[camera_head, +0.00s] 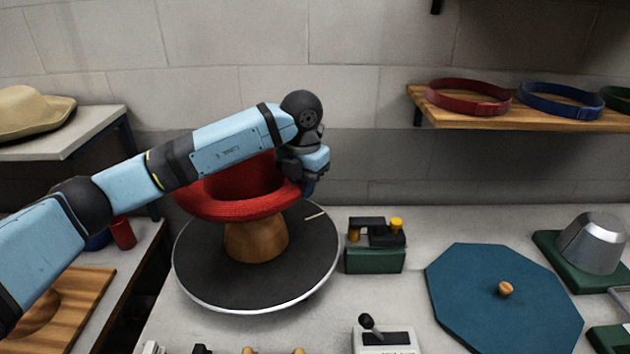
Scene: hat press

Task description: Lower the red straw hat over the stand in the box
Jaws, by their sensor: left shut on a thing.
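The red straw hat (237,207) hangs over the round black plate, its brim roughly level and partly hidden behind my left arm. My left gripper (308,186) is shut on the right side of the brim. Below the hat a rounded wooden stand (256,240) rises from the black plate (208,272), which has a pale rim. The hat hides the top of the stand, and I cannot tell whether the two touch. I see no box walls around the stand. My right gripper is not in view.
A green device (375,258) with a yellow knob stands close right of the plate. A blue octagonal lid (475,300) and a metal form (592,245) lie farther right. A lever box (385,338) is in front. A shelf (550,115) holds several belts.

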